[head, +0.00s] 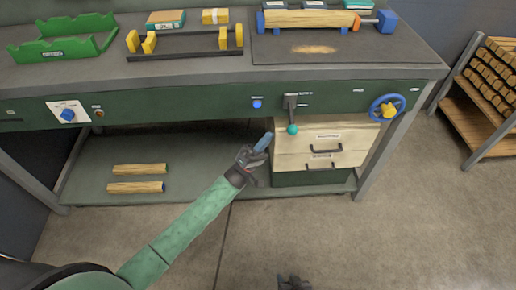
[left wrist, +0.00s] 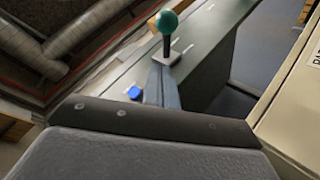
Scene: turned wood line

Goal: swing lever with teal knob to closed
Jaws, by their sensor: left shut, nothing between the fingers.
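The lever (head: 290,107) is a dark arm on a plate on the bench's green front panel, hanging down with its teal knob (head: 292,129) at the lower end. In the left wrist view the teal knob (left wrist: 167,21) stands out on a dark stem from a pale plate (left wrist: 168,57). My left gripper (head: 265,140) is shut and empty, a little left of and below the knob, apart from it in the head view. Its closed blue-grey fingers (left wrist: 162,82) point toward the lever plate. My right gripper (head: 294,284) only just shows at the bottom edge; its fingers are unclear.
A blue button (head: 257,104) is left of the lever, and a blue handwheel (head: 387,108) is right. A pale drawer cabinet (head: 345,134) stands below the knob. Two wood pieces (head: 137,187) lie on the lower shelf. The floor in front is clear.

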